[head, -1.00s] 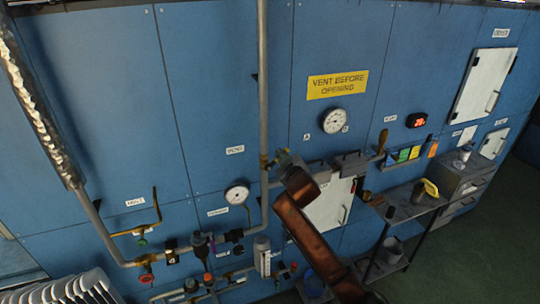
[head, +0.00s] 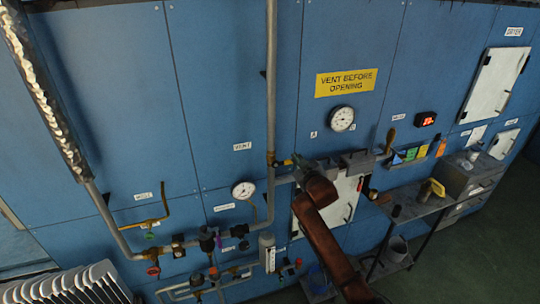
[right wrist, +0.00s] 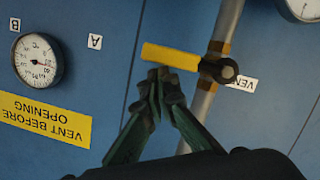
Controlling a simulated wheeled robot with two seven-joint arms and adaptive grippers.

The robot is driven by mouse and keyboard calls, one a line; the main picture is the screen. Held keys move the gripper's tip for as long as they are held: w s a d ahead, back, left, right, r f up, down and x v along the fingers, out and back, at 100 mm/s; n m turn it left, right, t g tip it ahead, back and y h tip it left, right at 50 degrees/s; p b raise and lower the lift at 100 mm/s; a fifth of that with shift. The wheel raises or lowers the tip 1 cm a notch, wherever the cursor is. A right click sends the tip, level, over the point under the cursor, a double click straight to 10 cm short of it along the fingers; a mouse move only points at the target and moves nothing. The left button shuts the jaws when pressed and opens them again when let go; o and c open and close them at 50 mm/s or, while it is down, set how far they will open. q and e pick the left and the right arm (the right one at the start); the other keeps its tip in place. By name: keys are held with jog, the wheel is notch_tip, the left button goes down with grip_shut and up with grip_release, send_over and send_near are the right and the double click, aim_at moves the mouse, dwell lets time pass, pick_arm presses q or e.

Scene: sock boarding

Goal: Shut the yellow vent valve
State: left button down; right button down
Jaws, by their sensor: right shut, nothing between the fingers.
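The vent valve sits on the grey vertical pipe (head: 271,100), near the VENT label (head: 242,146). Its yellow lever (right wrist: 170,57) lies across the pipe in the right wrist view and points away from the dark pivot (right wrist: 222,70). In the head view a small part of the yellow lever (head: 284,162) shows just left of my right gripper (head: 296,160). In the right wrist view my right gripper (right wrist: 160,74) is shut and empty, its fingertips right at the lever's edge. I cannot tell whether they touch it. My left gripper is not in view.
A dial gauge (head: 342,118) and a yellow warning sign (head: 346,83) are on the blue wall. Below are another gauge (head: 243,190) and pipes with several valves. A shelf (head: 415,205) with a yellow object stands at the right.

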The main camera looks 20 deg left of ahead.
jog(key=shift+d+f, duration=0.1)
jog(key=shift+f, duration=0.25)
notch_tip(320, 180, up, 5)
jog(key=p, duration=0.4)
jog(key=b+v, duration=0.4)
jog(key=v, duration=0.5)
jog(key=shift+d, duration=0.55)
jog(key=shift+s+r, duration=0.1)
